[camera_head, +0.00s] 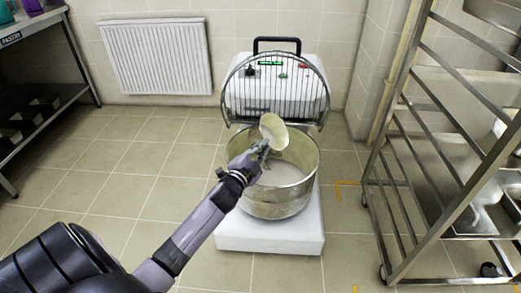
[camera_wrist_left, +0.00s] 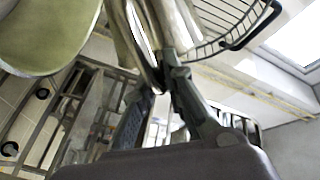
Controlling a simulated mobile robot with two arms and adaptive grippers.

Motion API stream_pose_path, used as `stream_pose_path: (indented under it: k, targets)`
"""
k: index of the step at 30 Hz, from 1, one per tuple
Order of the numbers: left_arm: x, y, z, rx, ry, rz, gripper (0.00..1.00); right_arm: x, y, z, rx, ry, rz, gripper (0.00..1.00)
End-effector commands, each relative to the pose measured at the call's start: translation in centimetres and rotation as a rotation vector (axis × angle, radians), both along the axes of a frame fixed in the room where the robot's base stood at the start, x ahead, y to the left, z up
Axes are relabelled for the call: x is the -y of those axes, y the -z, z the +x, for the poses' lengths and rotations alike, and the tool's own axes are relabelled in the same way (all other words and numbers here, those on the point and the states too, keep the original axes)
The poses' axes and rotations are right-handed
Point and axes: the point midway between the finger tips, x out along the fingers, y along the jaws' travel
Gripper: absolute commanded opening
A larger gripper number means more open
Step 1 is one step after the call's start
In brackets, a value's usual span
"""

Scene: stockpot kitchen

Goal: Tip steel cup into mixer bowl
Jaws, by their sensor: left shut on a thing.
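The steel cup (camera_head: 274,131) is tilted over the mixer bowl (camera_head: 276,203), with its pale, cream-coloured inside showing. My left gripper (camera_head: 259,152) is shut on the cup at its lower left side, above the bowl's left rim. The open bowl holds something whitish low inside. My right gripper is in neither view.
The mixer's wire guard (camera_head: 275,90) stands raised behind the bowl. The white mixer base (camera_head: 270,235) is on the tiled floor. A steel rack (camera_head: 440,150) stands close on the right, and a dark shelf table (camera_head: 40,90) at far left. Floor left of the mixer is clear.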

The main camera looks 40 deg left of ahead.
Motion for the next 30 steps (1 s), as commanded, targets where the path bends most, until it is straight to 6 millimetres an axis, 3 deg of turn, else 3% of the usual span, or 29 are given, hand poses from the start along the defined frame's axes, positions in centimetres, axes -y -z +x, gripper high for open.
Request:
stream_pose_path:
  k: [27, 30]
  targets:
    - [1.8, 1.1, 0.3, -0.041, 0.001, 0.310, 0.00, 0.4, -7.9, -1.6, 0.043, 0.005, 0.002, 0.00]
    - [2.5, 1.7, 0.4, -0.055, 0.002, 0.409, 0.00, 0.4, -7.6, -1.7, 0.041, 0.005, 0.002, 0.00]
